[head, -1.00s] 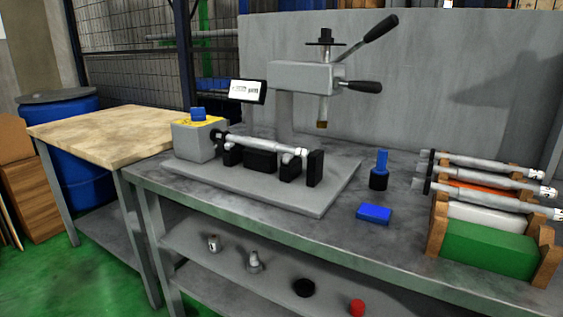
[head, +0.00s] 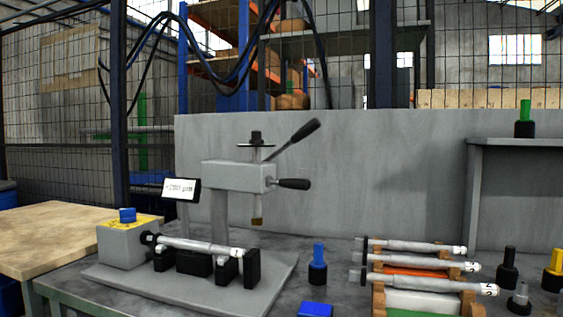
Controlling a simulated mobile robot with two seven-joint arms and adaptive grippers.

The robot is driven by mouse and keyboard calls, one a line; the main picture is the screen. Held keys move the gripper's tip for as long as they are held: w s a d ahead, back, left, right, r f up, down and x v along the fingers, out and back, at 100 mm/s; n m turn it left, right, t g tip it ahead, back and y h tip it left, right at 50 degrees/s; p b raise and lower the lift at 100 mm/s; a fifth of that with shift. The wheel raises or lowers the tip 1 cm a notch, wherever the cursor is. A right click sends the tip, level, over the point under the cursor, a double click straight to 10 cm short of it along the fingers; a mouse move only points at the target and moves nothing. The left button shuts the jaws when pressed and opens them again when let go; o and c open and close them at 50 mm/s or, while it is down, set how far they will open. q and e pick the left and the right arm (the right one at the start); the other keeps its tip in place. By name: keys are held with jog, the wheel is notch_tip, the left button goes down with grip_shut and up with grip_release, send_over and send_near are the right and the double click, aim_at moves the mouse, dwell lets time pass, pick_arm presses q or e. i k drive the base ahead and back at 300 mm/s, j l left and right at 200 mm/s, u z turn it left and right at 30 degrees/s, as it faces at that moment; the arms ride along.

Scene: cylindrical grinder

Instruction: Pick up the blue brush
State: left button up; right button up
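The blue brush (head: 318,257) stands upright on the grey workbench (head: 345,250), with a blue handle on a wider black base. It is right of the grinder's grey base plate and left of the rack of shafts, apart from both. A flat blue block (head: 315,309) lies in front of it, partly cut off by the bottom edge of the picture. Neither of my grippers is in view.
The grinder head (head: 238,177) with two levers rises behind the brush to the left. Several shafts (head: 415,261) lie on the rack at right. Black and yellow upright tools (head: 556,262) stand far right. A green-topped one (head: 525,110) is on a raised shelf.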

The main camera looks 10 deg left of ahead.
aim_at(318, 262)
jog(key=j+z, duration=0.75)
jog(key=k+j+z, duration=0.1)
jog(key=j, duration=0.25)
jog(key=k+j+z, duration=0.1)
jog(key=j, duration=0.25)
jog(key=k+j+z, duration=0.1)
jog(key=j, duration=0.2)
jog(key=k+j, duration=0.15)
jog(key=j, duration=0.25)
jog(key=k+j, duration=0.1)
jog(key=j, duration=0.35)
jog(key=k+j, duration=0.15)
jog(key=j, duration=0.25)
jog(key=k+j+z, duration=0.1)
jog(key=j, duration=0.35)
jog(key=k+j, duration=0.15)
jog(key=j, duration=0.25)
